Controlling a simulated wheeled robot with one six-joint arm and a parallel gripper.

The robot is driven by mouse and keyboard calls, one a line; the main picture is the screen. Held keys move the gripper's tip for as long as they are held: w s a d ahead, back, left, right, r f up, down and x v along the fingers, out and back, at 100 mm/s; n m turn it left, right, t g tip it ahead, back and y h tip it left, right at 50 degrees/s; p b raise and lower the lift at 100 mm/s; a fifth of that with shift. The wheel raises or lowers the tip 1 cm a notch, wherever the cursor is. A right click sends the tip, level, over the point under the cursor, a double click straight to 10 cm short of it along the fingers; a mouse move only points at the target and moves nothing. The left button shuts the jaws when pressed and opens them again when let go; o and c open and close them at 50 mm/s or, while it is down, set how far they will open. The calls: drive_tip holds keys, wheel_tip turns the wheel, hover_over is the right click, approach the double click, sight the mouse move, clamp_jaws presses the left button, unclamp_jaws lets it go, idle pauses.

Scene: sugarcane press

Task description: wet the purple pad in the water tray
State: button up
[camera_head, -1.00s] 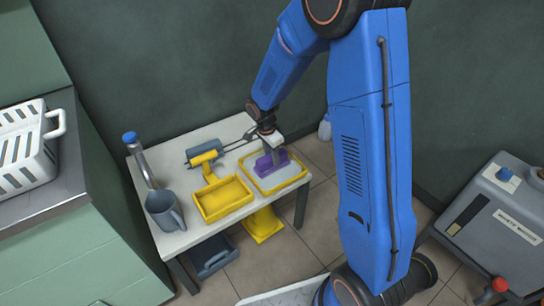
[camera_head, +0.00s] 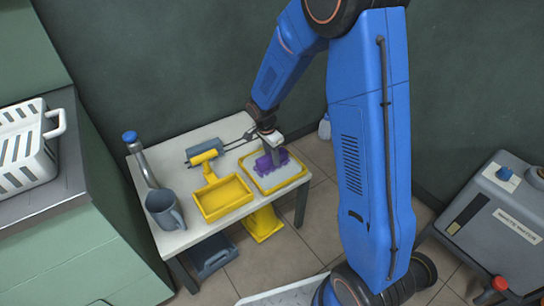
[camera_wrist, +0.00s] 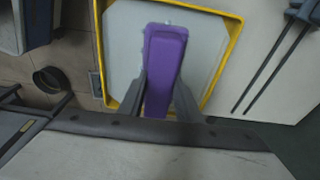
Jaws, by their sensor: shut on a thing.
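The purple pad (camera_head: 270,162) is at the water tray, a shallow tray with a yellow rim (camera_head: 283,186) and a pale grey inside, at the table's right end. My gripper (camera_head: 273,143) points down over the tray and is shut on the pad. In the wrist view the pad (camera_wrist: 164,62) lies lengthwise between the two fingers, inside the outline of the yellow rim (camera_wrist: 222,62). I cannot tell whether its underside touches the water or hangs just above it.
A grey machine (camera_head: 500,215) stands at right. A white basket (camera_head: 25,148) sits on the left counter.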

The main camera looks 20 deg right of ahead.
idle(0.3)
drive_tip(key=shift+r, duration=3.5)
